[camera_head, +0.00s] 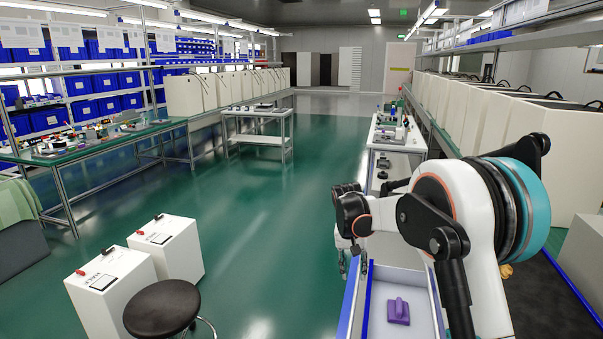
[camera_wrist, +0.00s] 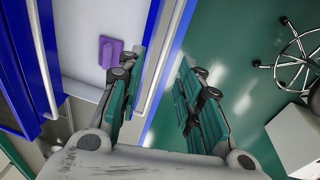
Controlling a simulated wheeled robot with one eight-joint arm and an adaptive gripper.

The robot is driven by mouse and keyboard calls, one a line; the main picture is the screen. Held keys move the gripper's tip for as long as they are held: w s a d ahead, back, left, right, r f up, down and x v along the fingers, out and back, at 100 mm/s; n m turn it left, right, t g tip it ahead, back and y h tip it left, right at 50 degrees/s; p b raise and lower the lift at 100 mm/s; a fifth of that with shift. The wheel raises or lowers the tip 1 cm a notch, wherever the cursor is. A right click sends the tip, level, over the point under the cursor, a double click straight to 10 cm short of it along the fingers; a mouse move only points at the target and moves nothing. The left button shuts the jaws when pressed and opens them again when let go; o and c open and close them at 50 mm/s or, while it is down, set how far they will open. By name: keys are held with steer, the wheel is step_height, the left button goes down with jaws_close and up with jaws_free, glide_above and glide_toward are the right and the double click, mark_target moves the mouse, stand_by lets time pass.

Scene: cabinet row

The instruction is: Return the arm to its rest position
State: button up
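My arm is stretched forward at the right of the head view, bent down at its far end. My gripper (camera_head: 352,264) hangs near the left edge of a white, blue-edged drawer or tray (camera_head: 375,285). In the wrist view my gripper (camera_wrist: 160,85) has its two green-padded fingers spread apart, with nothing held between them. A blue-and-white edge with a pale bar (camera_wrist: 157,72) runs through the gap behind the fingers; I cannot tell whether they touch it. A purple block (camera_head: 398,311) lies in the drawer or tray; it also shows in the wrist view (camera_wrist: 110,50), left of the fingers.
A row of white cabinets (camera_head: 480,105) lines the right side. A white table (camera_head: 402,140) with small items stands ahead. A black stool (camera_head: 162,306) and white boxes (camera_head: 168,246) stand at left, before a workbench (camera_head: 100,147). The green floor (camera_head: 290,200) between is clear.

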steer(key=s+d+r+n+t+y, duration=0.1)
steer(key=s+d+r+t, duration=0.2)
steer(key=s+r, duration=1.4)
steer(key=s+f+t, duration=0.1)
steer(key=s+t, duration=0.1)
steer(key=s, duration=0.8)
steer(key=s+f+n+t, duration=0.1)
steer(key=s+f, duration=0.1)
steer(key=s, duration=0.9)
steer(key=shift+s+d+n+t+y, duration=0.25)
steer(key=shift+d+n+t+y, duration=0.05)
steer(key=shift+d+t+y, duration=0.15)
steer(key=shift+d, duration=0.15)
